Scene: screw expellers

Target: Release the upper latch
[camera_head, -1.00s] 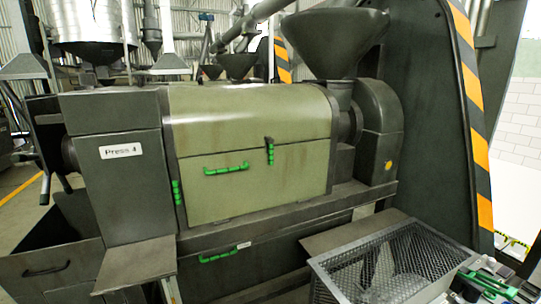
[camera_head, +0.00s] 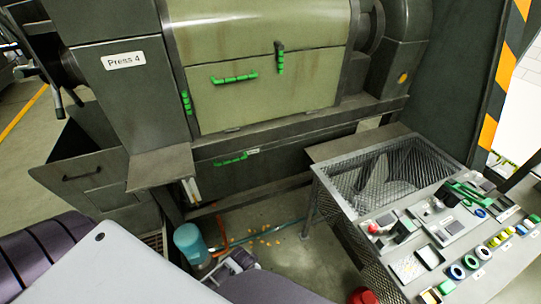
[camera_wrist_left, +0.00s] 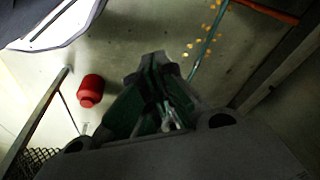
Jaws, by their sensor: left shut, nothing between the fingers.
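The press (camera_head: 265,105), labelled Press 4, has an olive front cover. A short upright green latch (camera_head: 280,58) sits on the seam at the cover's upper right. Another upright green latch (camera_head: 186,102) sits lower, at the cover's left edge. A horizontal green handle (camera_head: 234,78) is on the cover between them. My left gripper (camera_wrist_left: 152,62) is shut and empty in the left wrist view, pointing over the floor, with no latch in that view. In the head view it appears low at the bottom, well away from the press front. My right gripper is not in view.
A mesh bin (camera_head: 345,160) and a tool-covered table (camera_head: 470,262) stand at the right. A red can (camera_wrist_left: 91,90) stands on the floor. A dark ledge (camera_head: 160,167) juts out at left.

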